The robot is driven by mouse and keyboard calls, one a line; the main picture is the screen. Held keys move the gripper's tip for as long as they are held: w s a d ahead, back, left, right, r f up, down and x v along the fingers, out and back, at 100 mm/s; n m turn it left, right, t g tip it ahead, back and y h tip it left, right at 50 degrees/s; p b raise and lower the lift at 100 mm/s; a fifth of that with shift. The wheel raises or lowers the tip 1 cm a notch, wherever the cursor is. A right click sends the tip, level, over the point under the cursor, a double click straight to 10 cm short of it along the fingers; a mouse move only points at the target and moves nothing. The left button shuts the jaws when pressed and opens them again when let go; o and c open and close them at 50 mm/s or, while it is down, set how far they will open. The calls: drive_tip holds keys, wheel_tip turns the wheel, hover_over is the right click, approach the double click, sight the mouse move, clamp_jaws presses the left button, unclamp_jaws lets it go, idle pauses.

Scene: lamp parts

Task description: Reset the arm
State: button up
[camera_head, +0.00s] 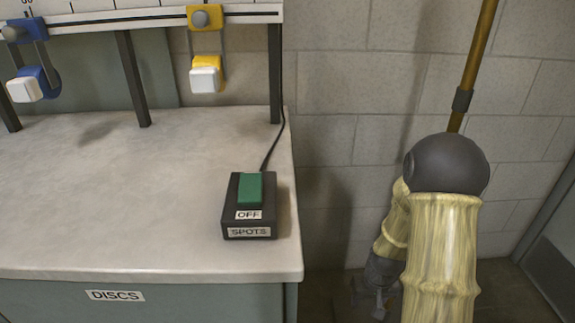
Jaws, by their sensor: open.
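My arm hangs at the right of the head view, beside the counter, with pale yellow links and a dark round joint. My gripper (374,302) is low behind the arm, partly hidden by the near link. Its small dark fingers are apart, and I see nothing held between them. It is to the right of the counter and clear of it.
The pale counter (130,190) bears a black switch box (249,232) marked OFF and SPOTS, with a green rocker. A rail above carries blue (40,75) and yellow (207,65) sliders. A brass-coloured pole (478,50) rises behind my arm, near the block wall (340,85).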

drive_tip(key=s+a+r+t+p, duration=0.1)
drive_tip(key=s+a+r+p, duration=0.3)
drive_tip(key=r, duration=0.6)
drive_tip(key=s+a+r, duration=0.2)
drive_tip(key=s+r, duration=0.3)
drive_tip(key=r, duration=0.5)
wheel_tip(320, 180, up, 38)
drive_tip(key=p, duration=3.7)
drive_tip(key=shift+p, duration=0.4)
drive_tip(key=shift+w+a+f, duration=0.15)
drive_tip(key=c, duration=0.4)
